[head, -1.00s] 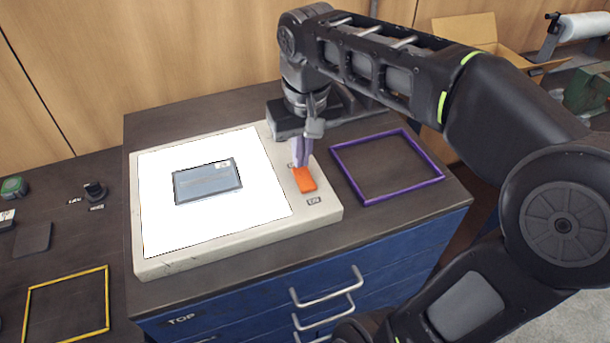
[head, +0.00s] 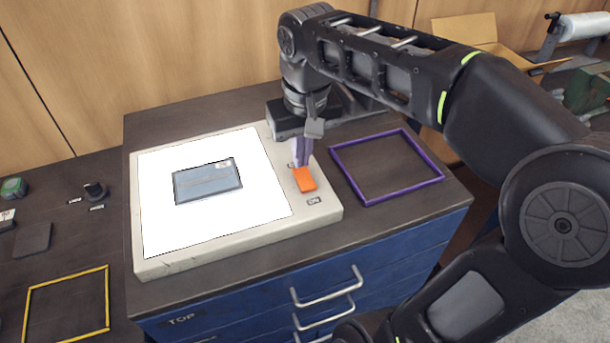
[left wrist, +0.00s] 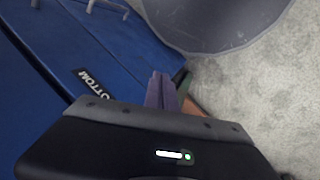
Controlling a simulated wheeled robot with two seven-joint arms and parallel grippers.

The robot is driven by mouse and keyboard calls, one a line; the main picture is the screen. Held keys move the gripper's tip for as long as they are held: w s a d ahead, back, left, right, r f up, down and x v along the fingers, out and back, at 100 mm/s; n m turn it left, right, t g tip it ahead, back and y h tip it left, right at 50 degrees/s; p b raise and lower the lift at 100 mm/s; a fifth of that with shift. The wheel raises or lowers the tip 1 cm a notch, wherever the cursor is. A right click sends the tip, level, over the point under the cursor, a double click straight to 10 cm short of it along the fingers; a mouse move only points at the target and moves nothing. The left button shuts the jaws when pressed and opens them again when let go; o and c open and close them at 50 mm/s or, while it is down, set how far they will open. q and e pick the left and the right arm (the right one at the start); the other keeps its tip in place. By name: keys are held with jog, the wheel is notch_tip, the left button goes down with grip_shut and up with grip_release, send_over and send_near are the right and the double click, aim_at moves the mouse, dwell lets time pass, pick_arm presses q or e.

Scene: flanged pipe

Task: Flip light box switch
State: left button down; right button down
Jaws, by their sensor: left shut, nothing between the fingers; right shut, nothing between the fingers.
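The light box (head: 160,264) lies on the dark top of a blue drawer cabinet, its white panel lit. A grey-blue rectangular pack rests on the panel (head: 206,184). The orange switch (head: 305,180) sits on the box's right border, with a label in front of it. My right gripper (head: 301,163) points down with its purple fingers shut and empty, right at the far end of the switch; I cannot tell whether they touch it. My left gripper (left wrist: 161,78) shows in the left wrist view, shut and empty, beside the blue cabinet front and above the grey floor.
A purple square frame (head: 388,201) lies right of the light box. A yellow frame (head: 66,280) and small items lie on the dark surface at left. Drawer handles (head: 328,290) stick out in front. An open cardboard box (head: 470,35) stands at the back right.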

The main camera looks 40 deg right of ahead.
aim_at(301, 172)
jog(key=shift+f+b, duration=0.75)
jog(key=shift+f, duration=0.2)
dwell(0.4)
jog(key=shift+r+p, duration=2.9)
jog(key=shift+r, duration=0.7)
